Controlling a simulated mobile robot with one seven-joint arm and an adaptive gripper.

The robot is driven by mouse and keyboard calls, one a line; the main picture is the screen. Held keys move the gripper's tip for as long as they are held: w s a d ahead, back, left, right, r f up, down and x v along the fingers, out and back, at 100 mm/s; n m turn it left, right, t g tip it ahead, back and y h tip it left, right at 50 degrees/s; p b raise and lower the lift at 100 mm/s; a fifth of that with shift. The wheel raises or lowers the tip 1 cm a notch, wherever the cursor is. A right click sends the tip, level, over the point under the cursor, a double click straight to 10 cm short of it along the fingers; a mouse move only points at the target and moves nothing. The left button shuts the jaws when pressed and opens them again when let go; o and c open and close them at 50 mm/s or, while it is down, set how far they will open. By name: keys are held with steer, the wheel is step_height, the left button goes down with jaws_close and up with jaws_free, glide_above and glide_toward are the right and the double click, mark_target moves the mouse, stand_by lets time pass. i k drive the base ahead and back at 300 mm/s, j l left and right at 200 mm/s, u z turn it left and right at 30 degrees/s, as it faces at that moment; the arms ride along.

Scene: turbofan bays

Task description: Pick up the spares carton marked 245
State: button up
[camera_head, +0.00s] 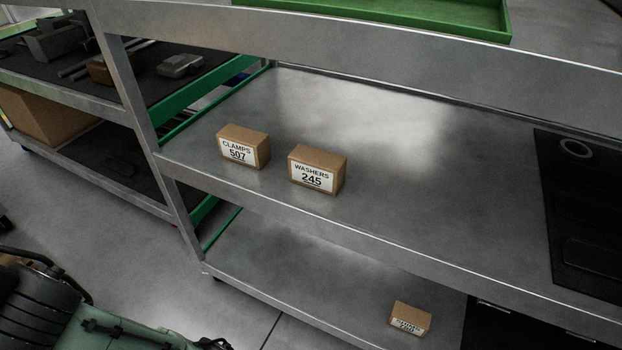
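The carton marked WASHERS 245 (318,169) is a small brown box with a white label, upright near the front edge of the metal middle shelf (430,205). Its label faces me and nothing covers it. A similar carton marked CLAMPS 507 (243,146) stands to its left, with a gap between them. My gripper is not seen in this view.
A third small carton (410,318) sits on the lower shelf, its label too small to read. A green tray (420,17) is on the top shelf. A black foam panel (582,215) lies at the right. The shelf between it and carton 245 is clear. A shelf post (140,100) stands left.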

mark_target(321, 170)
steer(key=j+z, duration=0.15)
steer(key=z, duration=0.35)
steer(key=k+j+z, duration=0.15)
steer(key=z, duration=0.3)
steer(key=k+j+z, duration=0.1)
steer(key=z, duration=0.4)
